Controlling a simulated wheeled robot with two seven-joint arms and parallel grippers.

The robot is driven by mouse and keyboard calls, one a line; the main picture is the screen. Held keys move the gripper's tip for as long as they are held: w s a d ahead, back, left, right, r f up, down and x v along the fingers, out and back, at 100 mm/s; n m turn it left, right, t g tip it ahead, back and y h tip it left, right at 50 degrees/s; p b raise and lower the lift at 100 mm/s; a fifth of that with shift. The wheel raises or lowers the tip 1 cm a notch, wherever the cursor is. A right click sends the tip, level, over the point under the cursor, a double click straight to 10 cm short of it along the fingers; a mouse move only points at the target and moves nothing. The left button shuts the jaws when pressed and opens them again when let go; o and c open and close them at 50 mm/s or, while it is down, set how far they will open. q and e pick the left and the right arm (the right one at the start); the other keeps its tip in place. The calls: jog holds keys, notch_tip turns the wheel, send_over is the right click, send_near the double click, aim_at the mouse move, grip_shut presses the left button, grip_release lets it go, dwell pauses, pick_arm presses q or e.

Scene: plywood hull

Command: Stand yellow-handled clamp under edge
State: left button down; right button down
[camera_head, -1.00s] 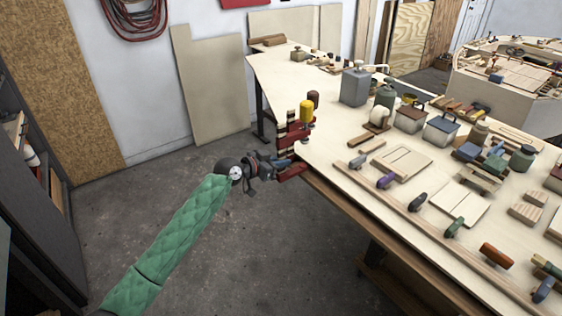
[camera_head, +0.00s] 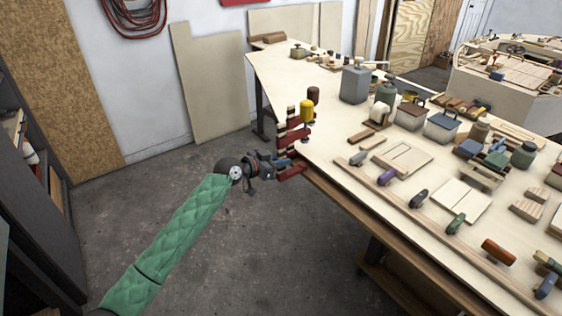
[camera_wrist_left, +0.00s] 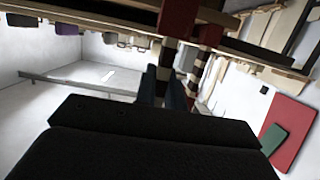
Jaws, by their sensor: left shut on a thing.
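The yellow-handled clamp (camera_head: 306,111) is upright at the table's near left corner. Its yellow handle is above the tabletop, and a red jaw shows below the edge. My left gripper (camera_head: 282,163) is shut on this clamp from the left, outside the edge. In the left wrist view the dark fingers (camera_wrist_left: 163,88) are around a striped bar, with a red jaw (camera_wrist_left: 178,18) above. A second clamp with a dark red handle (camera_head: 313,94) stands just behind it. I cannot tell whether the lower jaw touches the table's underside. My right gripper is not in view.
The plywood table (camera_head: 330,145) holds several small clamps along a wooden strip (camera_head: 400,208), and cans, boxes and wood pieces farther in. The floor (camera_head: 200,255) left of the table is clear. A dark shelf (camera_head: 40,190) stands at the far left.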

pick_arm(q)
jog(key=shift+w+d, duration=0.1)
jog(key=shift+d, duration=0.05)
dwell(0.4)
jog(key=shift+b, duration=0.65)
jog(key=shift+w+d, duration=0.1)
jog(key=shift+d, duration=0.05)
dwell(0.6)
jog(key=shift+w+d+b, duration=0.3)
jog(key=shift+w+d, duration=0.25)
jog(key=shift+d, duration=0.25)
jog(key=shift+w+d+b, duration=0.25)
jog(key=shift+w+d, duration=0.3)
jog(key=shift+d, duration=0.2)
jog(key=shift+w+d, duration=0.2)
jog(key=shift+d, duration=0.1)
jog(key=shift+w+d+b, duration=0.4)
jog(key=shift+w+d, duration=0.25)
jog(key=shift+d, duration=0.2)
jog(key=shift+w+d+b, duration=0.35)
jog(key=shift+w+d, duration=0.25)
jog(key=shift+d, duration=0.2)
jog(key=shift+w+d, duration=0.1)
jog(key=shift+d, duration=0.05)
dwell(0.3)
